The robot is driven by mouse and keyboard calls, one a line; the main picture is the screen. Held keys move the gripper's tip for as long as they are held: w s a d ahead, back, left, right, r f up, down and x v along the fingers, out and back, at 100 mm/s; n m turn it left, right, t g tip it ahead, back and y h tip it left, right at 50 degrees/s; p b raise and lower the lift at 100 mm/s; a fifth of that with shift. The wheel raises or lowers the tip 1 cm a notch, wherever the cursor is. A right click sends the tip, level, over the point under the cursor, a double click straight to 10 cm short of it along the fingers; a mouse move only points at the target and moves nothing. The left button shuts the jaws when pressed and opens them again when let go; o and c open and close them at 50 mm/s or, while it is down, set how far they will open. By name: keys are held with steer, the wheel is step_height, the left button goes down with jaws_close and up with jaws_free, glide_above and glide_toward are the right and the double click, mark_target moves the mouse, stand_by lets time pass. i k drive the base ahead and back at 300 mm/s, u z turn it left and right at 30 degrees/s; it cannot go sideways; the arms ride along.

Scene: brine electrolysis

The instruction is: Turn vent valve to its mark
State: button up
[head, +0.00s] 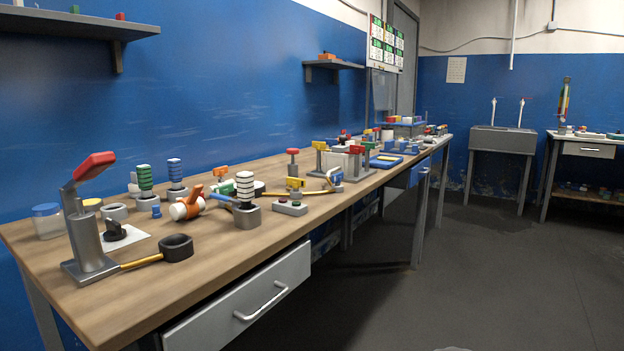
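I cannot tell for certain which fitting is the vent valve. A white cylindrical body with an orange band and lever (190,204) lies on the bench, left of its middle. A black knob (115,231) sits on a white plate (135,240) near the bench's left end. A grey stand with a red-topped lever (86,215) is in front of it. A small yellow piece (295,184) and a yellow bar lie farther along. No mark for a valve can be made out. My gripper is not in view.
The wooden bench (240,250) is crowded along its length, with striped posts, a black ring (176,246) and a two-button box (290,207). A drawer (245,300) is below. Open floor (480,270) lies right, with a sink (502,139) beyond.

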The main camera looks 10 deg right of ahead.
mark_target(295, 182)
steer(key=z, duration=1)
steer(key=i, duration=0.7)
steer(key=u, duration=0.55)
